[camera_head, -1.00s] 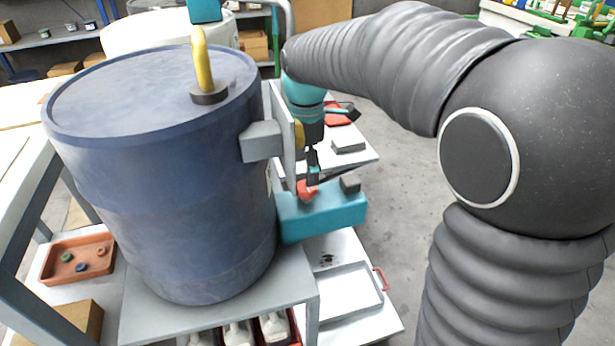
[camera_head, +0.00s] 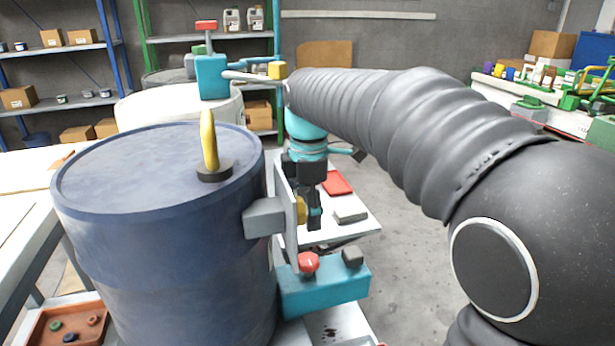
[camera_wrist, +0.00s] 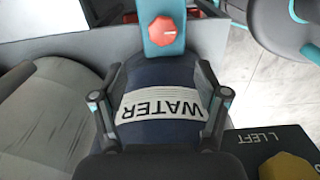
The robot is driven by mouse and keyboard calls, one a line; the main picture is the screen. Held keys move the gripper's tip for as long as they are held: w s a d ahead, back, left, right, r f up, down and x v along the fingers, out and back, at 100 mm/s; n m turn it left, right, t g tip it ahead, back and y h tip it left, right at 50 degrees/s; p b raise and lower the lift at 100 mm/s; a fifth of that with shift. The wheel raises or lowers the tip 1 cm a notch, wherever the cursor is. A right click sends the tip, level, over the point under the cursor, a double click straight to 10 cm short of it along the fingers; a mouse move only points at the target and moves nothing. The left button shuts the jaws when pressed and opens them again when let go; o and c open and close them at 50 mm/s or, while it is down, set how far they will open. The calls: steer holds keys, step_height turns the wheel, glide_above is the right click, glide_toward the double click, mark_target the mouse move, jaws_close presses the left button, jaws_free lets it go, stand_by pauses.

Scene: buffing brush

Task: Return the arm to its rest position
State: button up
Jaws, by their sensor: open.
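My arm reaches in from the right in the head view, with my gripper (camera_head: 314,212) hanging beside the blue drum (camera_head: 160,235). The gripper points down and is a little above the teal box (camera_head: 325,291) with a red knob (camera_head: 308,263). In the wrist view my gripper (camera_wrist: 160,95) is open with nothing between its fingers. Beyond the fingers lies the blue drum's white label (camera_wrist: 160,103), reading WATER upside down. The red knob also shows in the wrist view (camera_wrist: 162,31), beyond the fingertips.
A yellow handle on a dark base (camera_head: 210,142) stands on the drum lid. A grey bracket (camera_head: 264,217) juts from the drum's right side, close to my gripper. A yellow knob (camera_wrist: 287,167) sits on a dark plate marked LEFT. Open floor (camera_head: 410,250) lies right of the low table.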

steer(key=f+m, duration=0.1)
steer(key=m, duration=0.1)
steer(key=f+m, duration=0.1)
steer(key=m, duration=0.1)
steer(key=f+m, duration=0.2)
steer(key=m, duration=0.1)
steer(key=shift+s+d+t, duration=0.2)
steer(key=shift+s+t, duration=0.1)
steer(key=shift+t, duration=0.1)
steer(key=s+d+f+m+t, duration=0.1)
steer(key=s+d+m+t, duration=0.1)
steer(key=s+d+m, duration=0.5)
steer(key=s+d+f+m+t, duration=0.1)
steer(key=s+d+m, duration=0.5)
steer(key=s, duration=0.7)
steer(key=shift+s+d+m+t, duration=0.3)
steer(key=shift+d+m+t, duration=0.1)
steer(key=shift+d+t, duration=0.55)
